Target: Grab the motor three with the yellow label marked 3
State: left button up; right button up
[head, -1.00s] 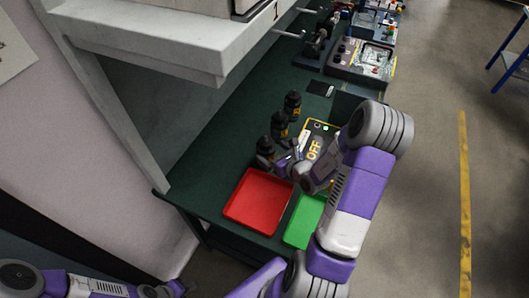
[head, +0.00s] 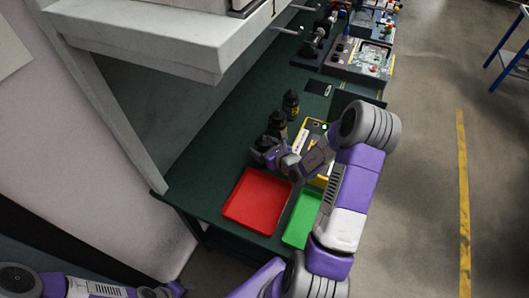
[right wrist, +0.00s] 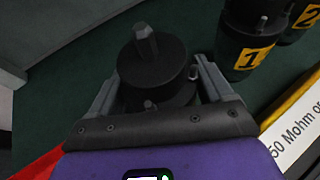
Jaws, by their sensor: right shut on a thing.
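Three dark motors stand in a row on the green bench. My right gripper (head: 264,156) is shut on the nearest motor (right wrist: 152,68), with one finger on each side of its body in the right wrist view. The held motor has a black round top with a shaft; its label is hidden. The motor with yellow label 1 (right wrist: 252,58) is beside it, and the motor with label 2 (right wrist: 308,18) is beyond. In the head view these are the middle motor (head: 277,123) and the far motor (head: 291,103). My left gripper (head: 172,290) is low at the left, its fingers unclear.
A red tray (head: 258,200) and a green tray (head: 301,218) lie on the near end of the bench (head: 225,140). A yellow-edged meter box (head: 312,128) stands right of the motors. A grey shelf (head: 160,45) overhangs at the left.

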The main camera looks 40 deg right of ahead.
grip_shut()
jog(key=shift+w+r, duration=0.1)
jog(key=shift+r, duration=0.1)
